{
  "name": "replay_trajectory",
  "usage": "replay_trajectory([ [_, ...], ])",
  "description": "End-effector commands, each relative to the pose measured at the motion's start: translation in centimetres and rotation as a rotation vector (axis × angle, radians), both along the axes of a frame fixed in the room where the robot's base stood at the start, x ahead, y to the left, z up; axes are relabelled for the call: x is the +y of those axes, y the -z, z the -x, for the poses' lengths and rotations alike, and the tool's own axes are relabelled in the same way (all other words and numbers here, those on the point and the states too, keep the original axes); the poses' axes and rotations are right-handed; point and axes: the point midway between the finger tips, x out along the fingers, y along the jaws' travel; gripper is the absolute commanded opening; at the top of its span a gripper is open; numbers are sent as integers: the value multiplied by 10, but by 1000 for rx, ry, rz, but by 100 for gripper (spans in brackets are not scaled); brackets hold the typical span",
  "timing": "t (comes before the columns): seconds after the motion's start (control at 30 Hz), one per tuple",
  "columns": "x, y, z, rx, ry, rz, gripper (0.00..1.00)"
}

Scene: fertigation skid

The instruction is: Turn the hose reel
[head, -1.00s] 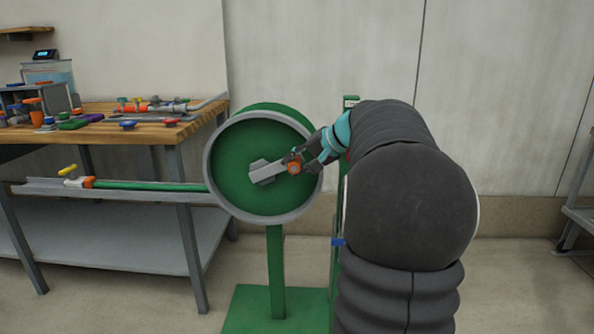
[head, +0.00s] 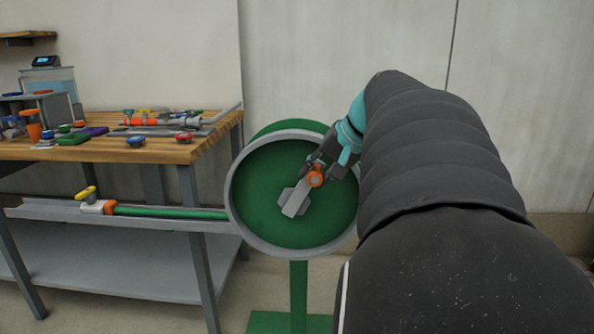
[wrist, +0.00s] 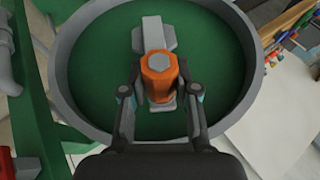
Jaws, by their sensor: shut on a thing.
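The hose reel (head: 262,203) is a green drum with a grey rim on a green stand. Its grey crank arm (head: 293,203) points up and to the right from the hub. An orange crank knob (head: 315,177) sits at the crank's outer end. My gripper (head: 318,168) is shut on the knob. In the wrist view the orange knob (wrist: 158,76) is between the two fingers of my gripper (wrist: 160,95), with the crank behind it. A green hose (head: 170,213) runs left from the reel to an orange and white fitting with a yellow handle (head: 86,192).
A wooden workbench (head: 180,150) with several valves and pipe parts stands at the left. The hose lies along a grey trough (head: 40,213) beside the bench. A plain wall (head: 300,60) is behind the reel. Green frame parts (wrist: 35,120) show at the left of the wrist view.

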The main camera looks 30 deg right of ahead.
Motion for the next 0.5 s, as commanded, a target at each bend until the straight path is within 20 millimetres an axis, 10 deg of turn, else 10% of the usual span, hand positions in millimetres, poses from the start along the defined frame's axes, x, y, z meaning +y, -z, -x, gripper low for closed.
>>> replay_trajectory([
  [0.4,0,5,4,14,-2,-3,0],
  [0.43,0,5,4,14,-2,-3,34],
  [0.5,0,4,4,13,-1,-2,52],
])
